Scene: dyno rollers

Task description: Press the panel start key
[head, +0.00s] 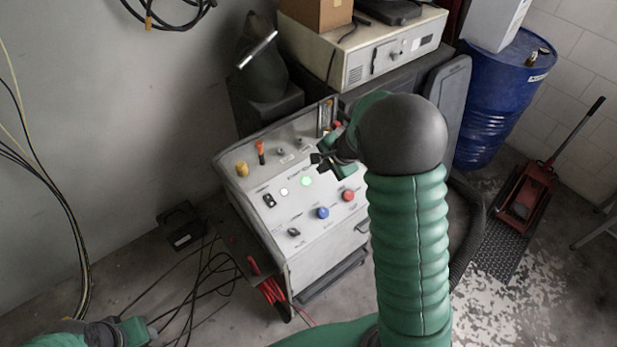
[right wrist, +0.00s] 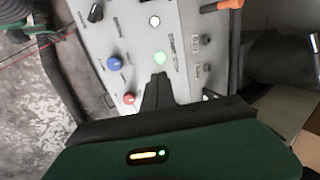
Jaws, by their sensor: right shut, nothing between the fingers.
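The light control panel (head: 271,213) slopes up in the middle of the head view. A lit green round key (head: 306,181) sits near its centre, and it also shows in the right wrist view (right wrist: 159,57). I take it for the start key, as the label is too small to read. My right gripper (head: 316,159) is shut and empty over the panel, just above the green key in the head view. In the right wrist view its dark fingertips (right wrist: 160,77) point at the key with a small gap in the picture. Contact cannot be told. My left gripper's fingers do not show.
Close to the green key are a white key (head: 284,192), a blue knob (head: 322,213), a red knob (head: 348,195) and a black switch (head: 269,200). An orange-handled lever (head: 260,149) stands behind. Cables lie on the floor. A blue drum (head: 500,100) stands at right.

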